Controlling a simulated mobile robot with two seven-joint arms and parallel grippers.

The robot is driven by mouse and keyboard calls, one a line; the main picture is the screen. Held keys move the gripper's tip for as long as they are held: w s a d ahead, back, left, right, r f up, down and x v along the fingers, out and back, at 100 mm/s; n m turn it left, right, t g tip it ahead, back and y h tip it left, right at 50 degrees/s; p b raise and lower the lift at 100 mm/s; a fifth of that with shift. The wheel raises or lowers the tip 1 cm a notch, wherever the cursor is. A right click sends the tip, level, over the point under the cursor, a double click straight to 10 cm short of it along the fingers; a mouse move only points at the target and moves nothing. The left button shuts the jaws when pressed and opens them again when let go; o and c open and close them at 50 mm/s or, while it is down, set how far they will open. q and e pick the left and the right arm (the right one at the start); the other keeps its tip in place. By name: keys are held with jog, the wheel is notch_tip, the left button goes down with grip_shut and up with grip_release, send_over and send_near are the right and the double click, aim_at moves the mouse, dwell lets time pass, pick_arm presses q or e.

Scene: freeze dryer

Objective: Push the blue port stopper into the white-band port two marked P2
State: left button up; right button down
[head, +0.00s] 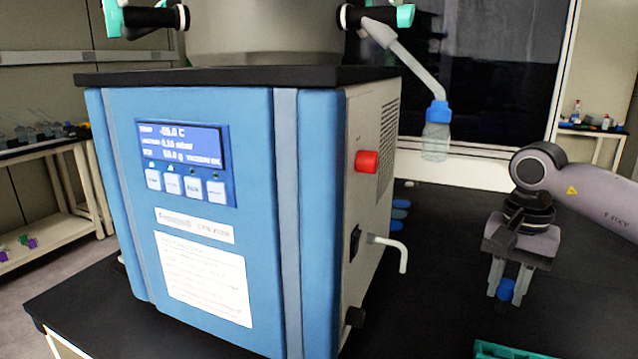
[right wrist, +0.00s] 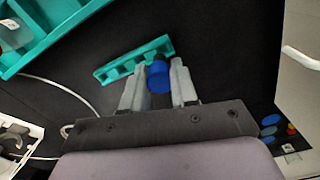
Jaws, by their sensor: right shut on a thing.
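My right gripper (head: 508,293) is above the black bench at the right of the head view, pointing down, shut on the blue port stopper (head: 506,287). In the right wrist view the stopper (right wrist: 157,78) sits between the two grey fingertips. At the top of the head view, the steel drum (head: 262,30) has a left side port with a teal valve (head: 113,18) and a right side port with a teal valve (head: 404,15). Pale rings show at both ports. No P2 mark is readable. My left gripper is not in view.
The blue freeze dryer (head: 245,120) fills the left and middle. A flask (head: 436,140) hangs from the right port's tube. A red knob (head: 367,162) and a white bent pipe (head: 402,258) stick out from its side. A teal rack (right wrist: 130,62) lies on the bench.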

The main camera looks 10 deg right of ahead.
jog(key=s+a+f+n+p, duration=0.1)
jog(key=s+a+f+n, duration=0.2)
jog(key=a, duration=0.3)
jog(key=s+a+f+n+p, duration=0.2)
jog(key=s+a+f+n, duration=0.1)
jog(key=s+a+n, duration=0.1)
jog(key=shift+s+a+f+n, duration=0.2)
jog(key=shift+a+f+n, duration=0.1)
jog(key=shift+a+n, duration=0.8)
jog(key=shift+w+a, duration=0.1)
